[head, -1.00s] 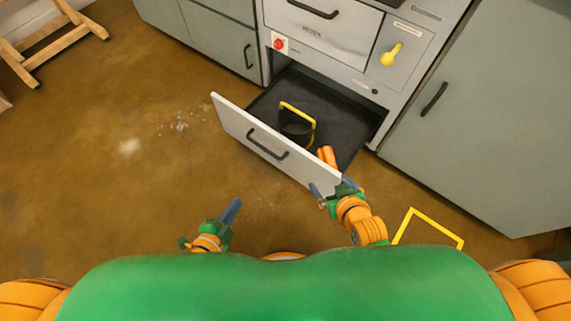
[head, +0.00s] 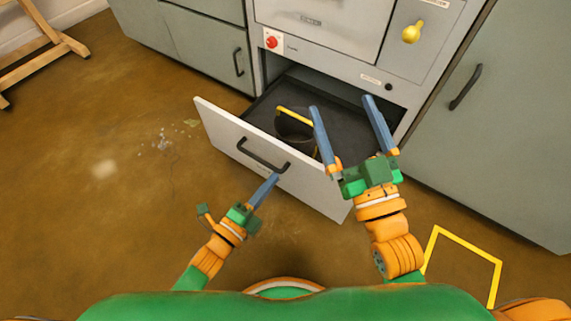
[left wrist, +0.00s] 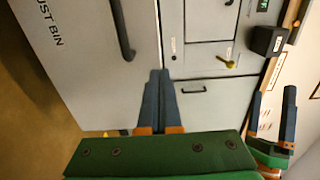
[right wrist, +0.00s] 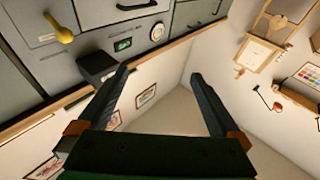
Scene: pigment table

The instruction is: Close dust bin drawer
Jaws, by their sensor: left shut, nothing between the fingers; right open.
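The dust bin drawer (head: 225,137) is pulled out at the bottom of the grey cabinet, with a white front and a dark handle (head: 262,158). In the left wrist view, its front (left wrist: 85,75) carries the letters "UST BIN" and the handle (left wrist: 122,30). A dark bin with a yellow handle (head: 293,115) stands inside the drawer. My left gripper (head: 272,178) is shut and empty, its tips close to the drawer front by the handle's right end; I cannot tell if they touch. My right gripper (head: 345,105) is open and empty, above the drawer's right part, hiding some of it.
The cabinet face above the drawer has a red knob (head: 272,42) and a yellow lever (head: 411,32). A grey door (head: 510,130) is at the right. A yellow floor outline (head: 468,240) lies at lower right.

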